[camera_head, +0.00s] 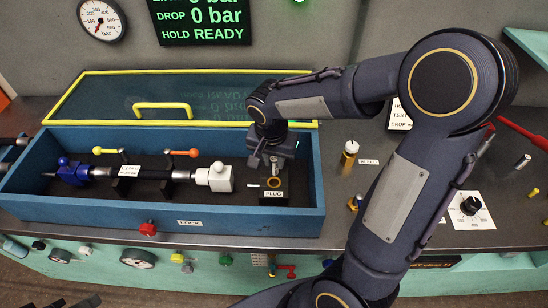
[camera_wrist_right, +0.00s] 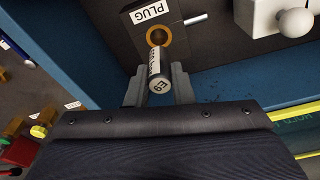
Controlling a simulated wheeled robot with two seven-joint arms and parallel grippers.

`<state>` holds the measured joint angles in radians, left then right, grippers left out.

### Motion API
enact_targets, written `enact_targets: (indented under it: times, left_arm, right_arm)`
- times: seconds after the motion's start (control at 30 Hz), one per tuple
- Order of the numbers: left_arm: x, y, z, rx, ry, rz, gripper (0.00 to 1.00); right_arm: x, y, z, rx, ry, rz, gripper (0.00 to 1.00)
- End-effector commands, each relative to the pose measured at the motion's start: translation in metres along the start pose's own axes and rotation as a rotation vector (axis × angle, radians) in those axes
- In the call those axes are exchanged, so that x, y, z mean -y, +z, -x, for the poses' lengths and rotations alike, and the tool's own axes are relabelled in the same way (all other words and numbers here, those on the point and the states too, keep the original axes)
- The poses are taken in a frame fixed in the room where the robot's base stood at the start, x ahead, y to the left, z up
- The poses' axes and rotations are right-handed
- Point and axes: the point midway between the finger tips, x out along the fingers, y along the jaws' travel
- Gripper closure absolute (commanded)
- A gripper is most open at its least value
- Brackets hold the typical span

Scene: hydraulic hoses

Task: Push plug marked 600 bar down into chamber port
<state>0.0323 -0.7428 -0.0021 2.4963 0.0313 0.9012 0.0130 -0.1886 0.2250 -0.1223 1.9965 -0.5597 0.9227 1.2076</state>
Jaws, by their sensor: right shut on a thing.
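The plug (camera_wrist_right: 158,70) is a silver cylinder with a white printed label and E9 on its near end; I cannot read 600 bar on it. My right gripper (camera_wrist_right: 160,82) is shut on it. The port (camera_wrist_right: 179,35) is a brass-coloured ring in a dark block labelled PLUG (camera_head: 273,194). The plug's far end is at the ring; I cannot tell whether it has entered. In the head view my right gripper (camera_head: 268,163) is over this block, at the right end of the blue chamber (camera_head: 150,219), and hides much of the plug. My left gripper is not in view.
The chamber's yellow-framed lid (camera_head: 210,73) stands open behind. A white fitting (camera_head: 221,177) and a hose assembly lie left of the block. A short silver pin (camera_wrist_right: 197,18) sticks out of the block. The chamber walls stand close around my right gripper.

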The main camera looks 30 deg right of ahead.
Motion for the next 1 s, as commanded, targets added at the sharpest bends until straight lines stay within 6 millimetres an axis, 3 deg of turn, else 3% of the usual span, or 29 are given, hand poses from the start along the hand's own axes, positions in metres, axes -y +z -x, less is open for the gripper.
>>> enact_targets:
  times: [0.1, 0.3, 1.0]
  left_arm:
    - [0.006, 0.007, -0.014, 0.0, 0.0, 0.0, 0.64]
    - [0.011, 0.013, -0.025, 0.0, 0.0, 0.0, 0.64]
    - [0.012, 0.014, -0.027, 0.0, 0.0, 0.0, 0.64]
  right_arm:
    - [0.0, 0.003, -0.018, 0.0, 0.0, 0.0, 1.0]
    - [0.0, 0.005, -0.032, -0.001, -0.001, 0.001, 1.0]
    - [0.0, 0.005, -0.034, -0.001, -0.001, 0.0, 1.0]
